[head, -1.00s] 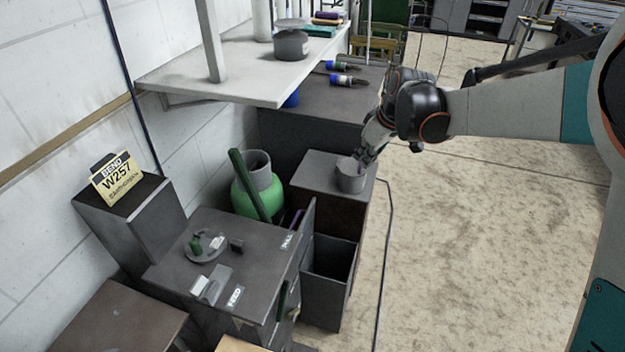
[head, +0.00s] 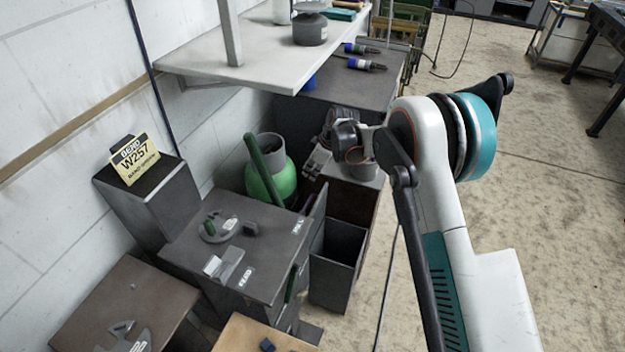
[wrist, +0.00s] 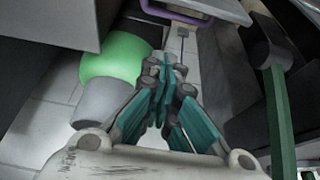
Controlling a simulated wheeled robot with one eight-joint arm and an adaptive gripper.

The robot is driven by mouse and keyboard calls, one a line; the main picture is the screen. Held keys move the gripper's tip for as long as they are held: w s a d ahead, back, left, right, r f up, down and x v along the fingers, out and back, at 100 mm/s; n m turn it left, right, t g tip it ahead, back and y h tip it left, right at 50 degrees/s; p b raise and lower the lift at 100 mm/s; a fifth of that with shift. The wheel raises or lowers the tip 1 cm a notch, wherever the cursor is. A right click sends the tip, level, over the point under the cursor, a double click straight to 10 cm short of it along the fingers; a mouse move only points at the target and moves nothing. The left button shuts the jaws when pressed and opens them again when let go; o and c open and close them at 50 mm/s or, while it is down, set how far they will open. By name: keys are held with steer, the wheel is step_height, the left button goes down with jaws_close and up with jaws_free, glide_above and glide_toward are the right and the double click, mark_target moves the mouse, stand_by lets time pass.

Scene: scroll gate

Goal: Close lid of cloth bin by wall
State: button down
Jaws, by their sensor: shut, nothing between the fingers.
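A dark open-topped bin (head: 338,262) stands beside the grey cabinet, its mouth facing up and its inside empty as far as I see. An upright dark panel (head: 318,200) along its left side looks like its raised lid; I cannot be sure. In the wrist view a purple-edged part (wrist: 180,14) shows at the top, beyond the fingers. My gripper (head: 314,164) is above and behind the bin, near the green container, apart from the panel. In the wrist view its teal-padded fingers (wrist: 164,70) are together and empty.
A green container (head: 270,180) with a grey neck (wrist: 95,101) and a leaning green bar (head: 262,165) stand close to my gripper. A white shelf (head: 260,58) overhangs behind. Open floor (head: 540,220) lies right.

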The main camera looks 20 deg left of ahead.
step_height(320, 180, down, 9)
steer(key=b, duration=0.4)
steer(key=shift+d, duration=0.3)
steer(key=shift+d+r, duration=0.1)
steer(key=shift+d, duration=0.05)
steer(key=shift+d+b, duration=0.3)
steer(key=shift+d, duration=0.35)
steer(key=s+d+f+b, duration=0.1)
steer(key=d+f, duration=0.2)
steer(key=d, duration=0.3)
steer(key=d+f+y+b, duration=0.1)
steer(key=d+f, duration=0.2)
steer(key=d, duration=0.3)
steer(key=s+d+f+b, duration=0.1)
steer(key=d+f+b, duration=0.15)
steer(key=d, duration=0.45)
steer(key=d+f+y, duration=0.2)
steer(key=d+f, duration=0.1)
steer(key=f, duration=0.8)
steer(key=shift+d+f+p, duration=0.25)
steer(key=shift+d+p, duration=0.15)
steer(key=shift+p, duration=0.05)
